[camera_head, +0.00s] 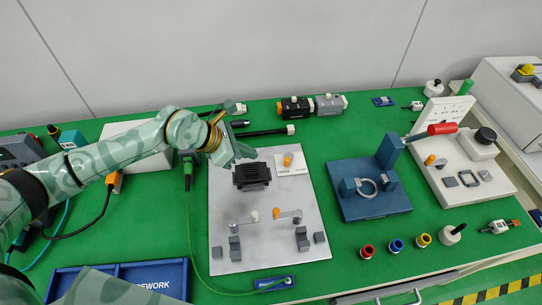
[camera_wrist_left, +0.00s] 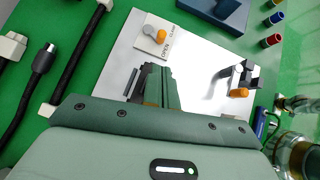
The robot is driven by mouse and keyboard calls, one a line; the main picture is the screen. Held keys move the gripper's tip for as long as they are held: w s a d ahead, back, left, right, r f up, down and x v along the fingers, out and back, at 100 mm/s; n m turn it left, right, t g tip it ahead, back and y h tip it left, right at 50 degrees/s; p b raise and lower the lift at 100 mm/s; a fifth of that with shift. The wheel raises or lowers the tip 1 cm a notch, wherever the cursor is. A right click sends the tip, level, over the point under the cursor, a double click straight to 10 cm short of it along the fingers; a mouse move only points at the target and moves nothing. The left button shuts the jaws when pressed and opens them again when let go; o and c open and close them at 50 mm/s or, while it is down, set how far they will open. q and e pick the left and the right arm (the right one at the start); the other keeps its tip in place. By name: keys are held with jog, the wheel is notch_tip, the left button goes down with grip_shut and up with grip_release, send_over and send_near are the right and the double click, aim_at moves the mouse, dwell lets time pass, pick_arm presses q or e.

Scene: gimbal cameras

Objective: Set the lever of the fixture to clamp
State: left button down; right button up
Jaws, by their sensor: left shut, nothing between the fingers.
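The fixture is a silver plate (camera_head: 225,190) on the green table. A white label card (camera_head: 300,168) at its upper right carries a small lever with an orange end (camera_head: 288,160). In the left wrist view the orange lever end (camera_wrist_left: 161,36) lies beside a grey round part; the small print seems to include "OPEN". Which mark the lever points to is unclear. My left gripper (camera_head: 246,153) is shut and empty, above the plate's upper edge, left of the lever and apart from it. A black block (camera_head: 252,178) sits just below it in the picture. My right gripper is not in view.
Two knobbed arms and grey blocks (camera_head: 235,248) stand lower on the plate. A blue base (camera_head: 375,205) with a red-handled clamp (camera_head: 432,131) stands to the right. A green cable (camera_head: 191,235) runs left of the plate. Black connectors (camera_head: 295,108) lie behind.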

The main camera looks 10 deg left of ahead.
aim_at(284, 164)
pick_arm(q)
jog(key=shift+w+d+f, duration=0.1)
jog(key=shift+w+f, duration=0.1)
jog(key=shift+f, duration=0.05)
jog(key=b+x, duration=0.3)
jog(key=x, duration=0.6)
jog(key=shift+d+f, duration=0.2)
jog(key=shift+d, duration=0.05)
jog(key=shift+w, duration=0.1)
